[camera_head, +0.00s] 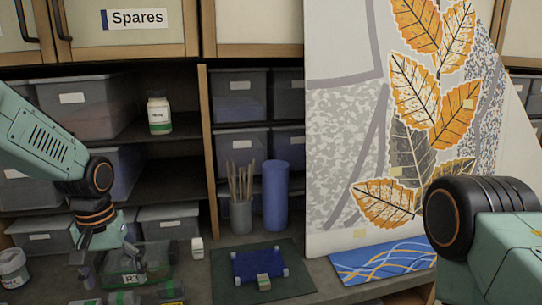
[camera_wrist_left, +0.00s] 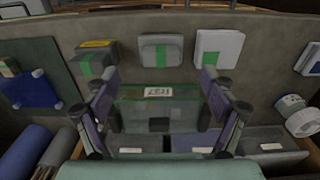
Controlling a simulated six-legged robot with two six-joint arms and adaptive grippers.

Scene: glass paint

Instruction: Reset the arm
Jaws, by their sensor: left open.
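My left arm comes in from the left in the head view. Its gripper (camera_head: 108,262) points down at the workbench, over the near side of a clear green-tinted glass box (camera_head: 150,262) with a white label. In the left wrist view the two fingers of the left gripper (camera_wrist_left: 162,108) are spread apart, with the glass box (camera_wrist_left: 158,104) between and below them. Nothing is gripped; I cannot tell whether the fingers touch the box. My right arm (camera_head: 480,225) shows at the right edge of the head view; its gripper is out of frame.
A blue tray (camera_head: 258,263) lies on a dark green mat (camera_head: 225,279). Brushes stand in a grey cup (camera_head: 241,217) next to a blue cylinder (camera_head: 275,190). A leaf-painted panel (camera_head: 345,120) stands at right. A jar (camera_head: 12,268) stands far left. Shelves with bins line the back.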

